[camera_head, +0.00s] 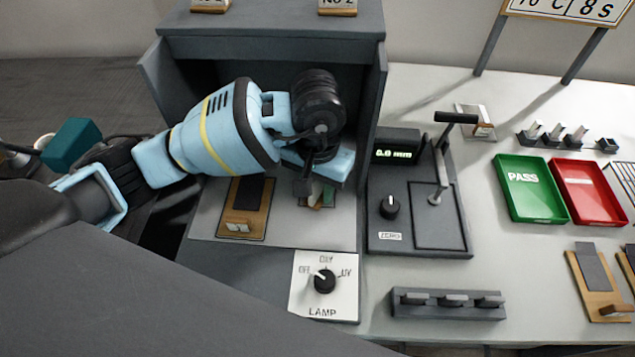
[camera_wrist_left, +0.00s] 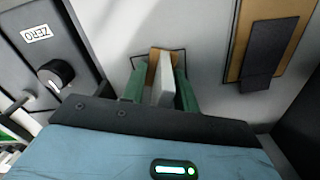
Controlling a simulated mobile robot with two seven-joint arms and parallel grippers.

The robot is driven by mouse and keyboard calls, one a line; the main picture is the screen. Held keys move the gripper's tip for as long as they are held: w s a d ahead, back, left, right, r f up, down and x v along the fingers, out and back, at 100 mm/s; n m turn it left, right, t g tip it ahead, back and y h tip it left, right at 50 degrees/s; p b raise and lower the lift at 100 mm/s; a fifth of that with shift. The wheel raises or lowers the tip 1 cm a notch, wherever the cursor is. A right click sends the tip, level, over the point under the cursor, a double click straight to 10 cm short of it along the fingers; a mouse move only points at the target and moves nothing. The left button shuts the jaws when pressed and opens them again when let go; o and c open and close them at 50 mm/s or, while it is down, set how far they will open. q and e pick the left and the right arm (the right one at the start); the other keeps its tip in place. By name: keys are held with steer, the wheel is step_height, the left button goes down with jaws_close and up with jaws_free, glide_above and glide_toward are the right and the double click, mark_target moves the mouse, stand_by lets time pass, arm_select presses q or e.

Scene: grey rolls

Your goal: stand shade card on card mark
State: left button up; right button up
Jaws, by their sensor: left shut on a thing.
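My left gripper (camera_head: 318,191) reaches into the grey lamp booth (camera_head: 372,110), low over its pale floor. In the left wrist view its green fingers (camera_wrist_left: 160,92) are shut on a small upright card, taken as the shade card (camera_wrist_left: 165,83), with a pale grey face and tan part. A thin dark outline, apparently the card mark (camera_wrist_left: 184,58), shows on the floor around the card's foot. The card is mostly hidden by the gripper in the head view, and I cannot tell whether it touches the floor. My right gripper is not in view.
A wooden board with a dark strip (camera_head: 246,207) lies on the booth floor, left of the gripper. The lamp switch (camera_head: 324,283) is in front. A gauge with a lever (camera_head: 418,215) stands right. Green PASS (camera_head: 530,188) and red (camera_head: 588,191) trays lie farther right.

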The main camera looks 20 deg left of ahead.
arm_select(q)
steer(key=shift+f, duration=0.1)
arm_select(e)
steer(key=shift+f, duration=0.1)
arm_select(q)
steer(key=o, duration=1.1)
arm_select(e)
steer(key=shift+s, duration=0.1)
arm_select(q)
step_height(320, 180, up, 7)
steer(key=p, duration=0.3)
steer(key=shift+f, duration=0.1)
steer(key=shift+r, duration=0.5)
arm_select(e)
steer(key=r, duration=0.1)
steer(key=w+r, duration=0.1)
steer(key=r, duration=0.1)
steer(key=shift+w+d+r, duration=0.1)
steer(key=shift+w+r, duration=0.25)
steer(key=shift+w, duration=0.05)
